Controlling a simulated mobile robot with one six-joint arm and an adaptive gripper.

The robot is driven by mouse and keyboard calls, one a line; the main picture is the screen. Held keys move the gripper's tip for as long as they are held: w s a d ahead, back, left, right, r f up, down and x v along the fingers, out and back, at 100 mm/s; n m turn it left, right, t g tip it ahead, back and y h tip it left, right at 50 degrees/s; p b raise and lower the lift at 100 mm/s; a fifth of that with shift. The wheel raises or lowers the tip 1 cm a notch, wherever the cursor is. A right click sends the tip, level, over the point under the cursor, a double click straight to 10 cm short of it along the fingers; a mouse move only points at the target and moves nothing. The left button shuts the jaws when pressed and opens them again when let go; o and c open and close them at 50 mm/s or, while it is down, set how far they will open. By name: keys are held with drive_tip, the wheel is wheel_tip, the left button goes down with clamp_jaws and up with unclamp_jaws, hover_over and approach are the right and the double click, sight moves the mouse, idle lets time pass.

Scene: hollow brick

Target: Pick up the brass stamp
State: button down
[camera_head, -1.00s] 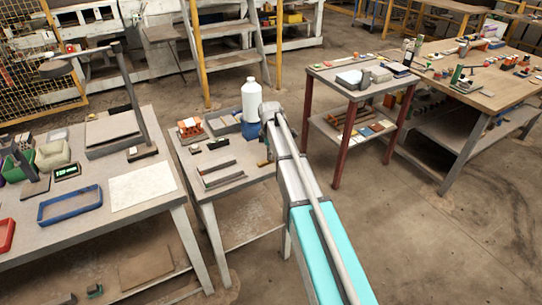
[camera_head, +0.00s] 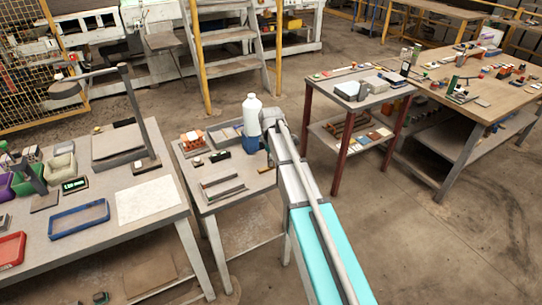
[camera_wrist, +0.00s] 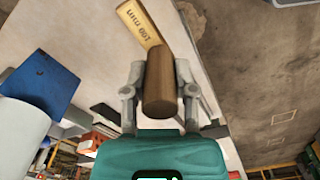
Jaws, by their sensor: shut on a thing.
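The brass stamp shows in the wrist view as a brown wooden handle (camera_wrist: 160,80) with a flat brass plate (camera_wrist: 139,24) bearing raised letters at its far end. My gripper (camera_wrist: 160,92) is shut on the wooden handle, one finger on each side. The plate shows against the pale grey tabletop; I cannot tell whether it touches it. In the head view my gripper is mostly hidden behind my arm, at the right edge of the small middle table (camera_head: 222,193).
A white bottle (camera_head: 252,115), a blue block (camera_head: 250,143) and an orange hollow brick (camera_head: 191,138) stand at the back of the small table. A red-legged trolley (camera_head: 310,125) stands right, with open floor between.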

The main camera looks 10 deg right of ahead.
drive_tip(key=s+r+p, duration=0.5)
drive_tip(key=s+r, duration=0.1)
drive_tip(key=s, duration=0.5)
drive_tip(key=shift+a+r, duration=0.25)
drive_tip(key=shift+a, duration=0.1)
drive_tip(key=c, duration=1)
unclamp_jaws()
drive_tip(key=c, duration=1.5)
unclamp_jaws()
drive_tip(key=shift+c, duration=1.1)
drive_tip(key=w+a+f+b, duration=0.1)
drive_tip(key=w+a, duration=0.2)
drive_tip(key=a, duration=0.6)
drive_tip(key=w+a+f+b, duration=0.1)
drive_tip(key=w+a, duration=0.3)
drive_tip(key=a, duration=0.5)
drive_tip(key=shift+f, duration=0.25)
drive_tip(key=shift+w, duration=0.1)
